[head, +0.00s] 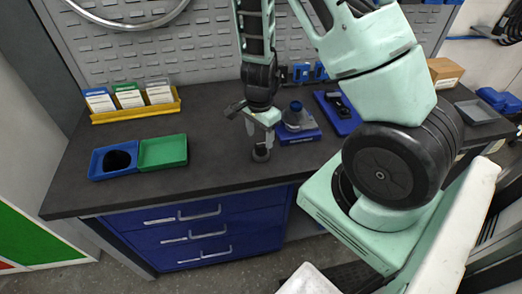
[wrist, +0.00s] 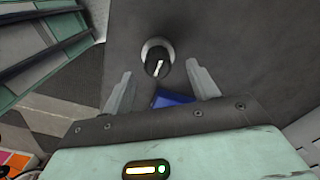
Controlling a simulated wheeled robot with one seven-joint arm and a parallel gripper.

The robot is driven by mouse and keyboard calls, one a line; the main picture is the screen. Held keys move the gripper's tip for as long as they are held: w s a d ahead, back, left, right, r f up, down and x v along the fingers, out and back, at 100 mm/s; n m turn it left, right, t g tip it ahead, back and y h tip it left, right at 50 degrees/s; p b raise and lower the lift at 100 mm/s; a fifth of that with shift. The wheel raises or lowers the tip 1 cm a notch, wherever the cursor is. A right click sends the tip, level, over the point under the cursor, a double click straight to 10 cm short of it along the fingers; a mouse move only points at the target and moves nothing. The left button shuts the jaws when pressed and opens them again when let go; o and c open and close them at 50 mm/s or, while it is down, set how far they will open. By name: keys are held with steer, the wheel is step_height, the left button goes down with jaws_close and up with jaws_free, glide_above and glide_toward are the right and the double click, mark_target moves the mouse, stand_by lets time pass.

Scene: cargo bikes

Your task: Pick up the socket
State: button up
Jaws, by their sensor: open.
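The socket (head: 261,154) is a small dark grey cylinder standing upright on the dark worktop, near its front edge. In the wrist view the socket (wrist: 157,47) shows from above as a pale ring with a dark middle and a light streak. My gripper (head: 262,129) hangs pointing down just above the socket. In the wrist view its two fingers are spread apart, and the socket appears between and slightly beyond the fingertips (wrist: 158,68). The gripper is open and holds nothing. I cannot tell if the fingers touch the socket.
Another blue tray (head: 345,124) lies further right. Green (head: 163,153) and blue (head: 95,165) bins and a yellow card rack (head: 135,115) stand left. The worktop between is clear.

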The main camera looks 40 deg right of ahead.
mark_target(261, 143)
steer(key=f, duration=0.4)
steer(key=shift+s+d+f+b, duration=0.1)
steer(key=shift+s+f+b, duration=0.1)
steer(key=shift+b, duration=0.15)
steer(key=shift+r, duration=0.1)
steer(key=c, duration=1.1)
